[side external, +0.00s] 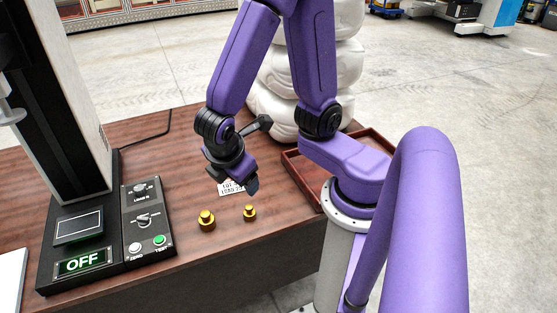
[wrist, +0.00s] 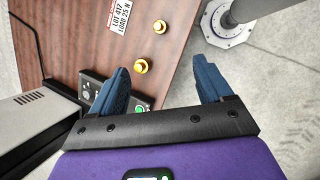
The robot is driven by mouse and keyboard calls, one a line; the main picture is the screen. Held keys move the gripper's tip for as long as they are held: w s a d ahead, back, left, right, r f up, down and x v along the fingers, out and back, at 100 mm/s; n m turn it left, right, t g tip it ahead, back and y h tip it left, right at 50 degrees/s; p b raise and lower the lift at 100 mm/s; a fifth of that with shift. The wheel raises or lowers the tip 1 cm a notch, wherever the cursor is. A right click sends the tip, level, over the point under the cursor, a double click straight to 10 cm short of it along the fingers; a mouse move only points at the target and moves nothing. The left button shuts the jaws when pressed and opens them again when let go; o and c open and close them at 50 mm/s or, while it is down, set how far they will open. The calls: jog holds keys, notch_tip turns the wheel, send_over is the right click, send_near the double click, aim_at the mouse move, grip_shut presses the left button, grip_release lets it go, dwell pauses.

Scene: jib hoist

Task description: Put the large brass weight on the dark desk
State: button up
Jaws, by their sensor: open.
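The large brass weight (side external: 207,221) stands upright on the dark desk (side external: 187,180), right of the control panel. It also shows in the wrist view (wrist: 141,66), between and beyond my fingertips. A smaller brass weight (side external: 249,213) stands to its right on the desk, and it also shows in the wrist view (wrist: 159,26). My gripper (side external: 232,181) is open and empty, above the desk and behind the weights in the side view. Its two blue fingers are spread apart in the wrist view (wrist: 168,76). Neither finger appears to touch a weight.
A black test machine with a panel of knobs and buttons (side external: 147,222) and an OFF display (side external: 82,263) stands at the left. A printed label (side external: 230,187) lies behind the weights. A shallow wooden tray (side external: 303,178) is at the right, near my base. White bulging forms (side external: 270,113) stand behind the desk.

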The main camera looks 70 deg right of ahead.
jog(key=s+d+r+m+g+y, duration=0.1)
jog(key=s+r+y, duration=0.4)
jog(key=s, duration=0.4)
jog(key=shift+r+m, duration=0.2)
jog(key=shift+m, duration=0.1)
jog(key=shift+w+d, duration=0.1)
dwell(1.2)
